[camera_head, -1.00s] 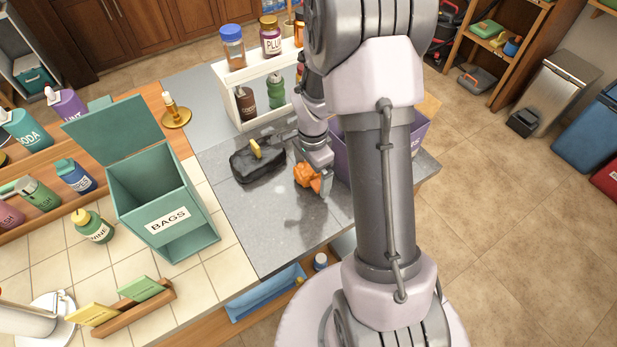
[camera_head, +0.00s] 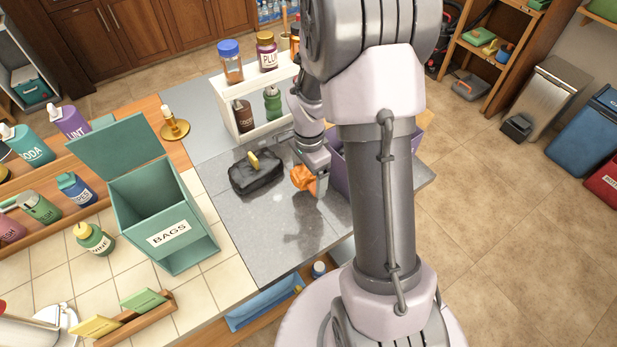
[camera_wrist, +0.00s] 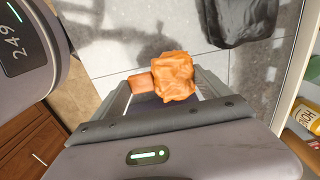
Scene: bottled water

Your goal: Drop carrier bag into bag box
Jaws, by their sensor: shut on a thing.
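The carrier bag (camera_head: 303,178) is a crumpled orange bundle. My gripper (camera_head: 318,183) is shut on it and holds it over the grey counter section. In the wrist view the orange bag (camera_wrist: 174,78) sits between the fingers of my gripper (camera_wrist: 163,92). The bag box (camera_head: 160,206) is a teal box labelled BAGS, with its lid raised at the back. It stands on the tiled counter to the left of my gripper, well apart from the bag. My own arm covers part of the scene on the right.
A black pouch (camera_head: 255,175) with a yellow tab lies between my gripper and the box. A white shelf (camera_head: 232,97) with bottles stands behind. A purple bin (camera_head: 338,160) is partly hidden by my arm. A green bottle (camera_head: 93,239) stands left of the box.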

